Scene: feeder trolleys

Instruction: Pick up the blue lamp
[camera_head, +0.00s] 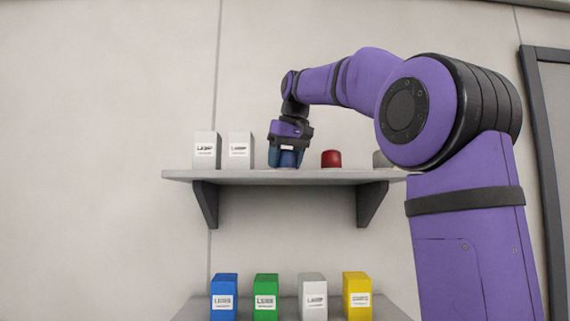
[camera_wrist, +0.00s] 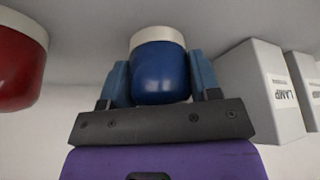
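The blue lamp (camera_wrist: 160,72) is a rounded dark blue body with a cream base band, seen in the wrist view between the two blue fingers of my gripper (camera_wrist: 160,80). A finger is at each side of it; I cannot tell for certain whether both touch it. In the head view my gripper (camera_head: 287,157) points down at the shelf, and the blue lamp (camera_head: 287,160) shows only partly between the fingers. The lamp appears to stand on the shelf.
The wall shelf (camera_head: 255,178) also bears two white boxes (camera_head: 207,150) to the left, a red lamp (camera_head: 331,158) to the right and a grey item (camera_head: 381,159) partly behind my arm. Blue, green, white and yellow boxes (camera_head: 265,297) stand on the lower surface.

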